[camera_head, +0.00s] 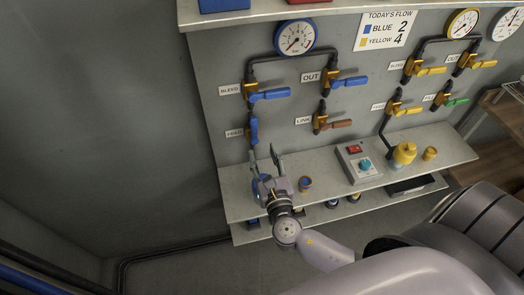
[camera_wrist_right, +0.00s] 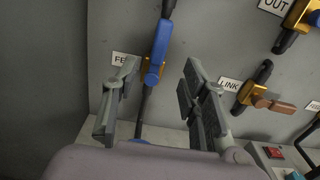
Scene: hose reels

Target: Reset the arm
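My right gripper (camera_head: 264,158) is open and empty, just below the FEED valve on the left of the grey panel. In the right wrist view its two fingers (camera_wrist_right: 157,92) stand apart, one on each side of the pipe below that valve. The FEED valve's blue handle (camera_head: 253,130) stands upright; it also shows in the right wrist view (camera_wrist_right: 159,48), between and above the fingers. I see no contact between fingers and handle. My right arm reaches in from the lower right. My left gripper is not in view.
The shelf (camera_head: 240,206) under the panel holds a control box (camera_head: 357,164), a yellow fitting (camera_head: 404,153) and small cups. The BLEED valve (camera_head: 268,95), OUT valve (camera_head: 346,82) and LINK valve (camera_head: 333,124) stick out nearby. The wall at left is bare.

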